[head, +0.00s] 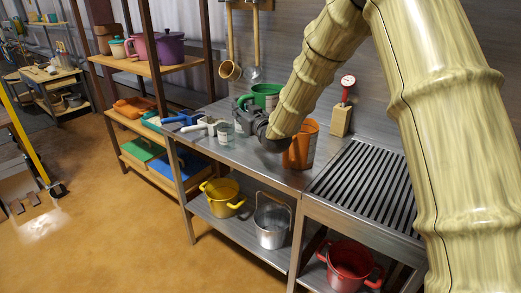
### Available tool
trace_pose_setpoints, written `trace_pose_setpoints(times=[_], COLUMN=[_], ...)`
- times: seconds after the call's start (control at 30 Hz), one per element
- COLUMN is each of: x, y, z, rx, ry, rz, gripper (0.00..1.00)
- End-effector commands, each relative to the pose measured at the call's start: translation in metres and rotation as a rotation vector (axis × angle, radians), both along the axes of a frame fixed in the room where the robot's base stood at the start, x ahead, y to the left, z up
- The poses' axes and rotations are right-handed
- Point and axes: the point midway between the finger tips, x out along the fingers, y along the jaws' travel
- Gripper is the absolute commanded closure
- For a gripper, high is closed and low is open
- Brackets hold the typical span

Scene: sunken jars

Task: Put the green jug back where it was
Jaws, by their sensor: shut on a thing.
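The green jug (265,92) is at the back of the metal bench (229,155), against the wall. My gripper (243,106) is shut at the jug's near left side, with my dark wrist in front of it. The wrist hides the jug's lower part, so I cannot tell whether its base touches the bench. The grip itself is small and partly hidden.
An orange jug (302,146) stands just right of my wrist. A small glass jar (224,133) and blue-handled tools (180,119) lie left.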

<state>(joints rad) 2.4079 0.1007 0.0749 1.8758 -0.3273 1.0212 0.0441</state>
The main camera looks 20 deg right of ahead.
Motion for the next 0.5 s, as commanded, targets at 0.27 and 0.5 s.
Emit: trace_pose_setpoints(times=[0.27,0.5], x=[0.0,0.0], y=[-0.002,-0.002], z=[-0.039,-0.054], rx=[-0.001,-0.001], ry=[0.002,0.0], rz=[-0.002,-0.003], gripper=[1.0,1.0])
